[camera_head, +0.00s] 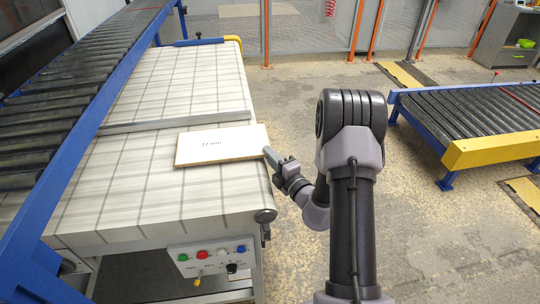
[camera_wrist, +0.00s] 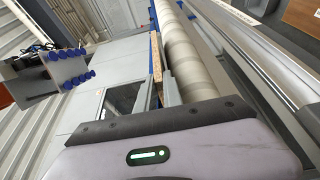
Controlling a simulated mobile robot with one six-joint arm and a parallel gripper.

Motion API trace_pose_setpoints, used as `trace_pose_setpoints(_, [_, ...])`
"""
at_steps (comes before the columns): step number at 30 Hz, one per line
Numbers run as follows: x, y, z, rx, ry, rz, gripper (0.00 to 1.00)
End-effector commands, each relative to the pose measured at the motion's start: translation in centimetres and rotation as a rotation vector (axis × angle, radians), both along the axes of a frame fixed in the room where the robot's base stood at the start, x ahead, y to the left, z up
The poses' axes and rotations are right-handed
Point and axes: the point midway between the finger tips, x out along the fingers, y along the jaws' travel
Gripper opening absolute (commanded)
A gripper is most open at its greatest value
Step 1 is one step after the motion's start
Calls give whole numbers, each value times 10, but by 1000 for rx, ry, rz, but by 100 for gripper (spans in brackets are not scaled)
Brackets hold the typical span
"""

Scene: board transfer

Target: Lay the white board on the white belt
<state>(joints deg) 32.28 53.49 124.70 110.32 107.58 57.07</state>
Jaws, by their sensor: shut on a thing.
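The white board (camera_head: 222,147), with small dark print on its face, lies flat over the white belt (camera_head: 125,205) near the belt's right edge. I cannot tell whether it touches the belt or is held just above it. My gripper (camera_head: 270,156) is shut on the board's right edge, from the belt's right side. In the wrist view, a thin tan strip that looks like the board's edge (camera_wrist: 156,62) shows beyond my gripper, and the pale belt (camera_wrist: 184,50) runs beside it.
A blue-framed roller conveyor (camera_head: 85,75) slopes along the belt's left side. A metal strip crosses the belt behind the board. A control panel (camera_head: 212,257) with buttons hangs at the front. Another roller conveyor (camera_head: 470,118) stands right, with open floor between.

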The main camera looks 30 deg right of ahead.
Motion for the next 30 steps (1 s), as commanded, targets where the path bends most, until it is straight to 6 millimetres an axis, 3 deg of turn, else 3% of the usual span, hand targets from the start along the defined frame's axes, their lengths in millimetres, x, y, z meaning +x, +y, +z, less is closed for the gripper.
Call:
trace_pose_setpoints(22, [0,0,-7,1,-2,0,0])
trace_pose_setpoints(23, [0,0,-6,1,-2,0,15])
trace_pose_setpoints(26, [0,0,-6,1,-2,0,34])
trace_pose_setpoints(30, [0,0,-7,1,1,1,36])
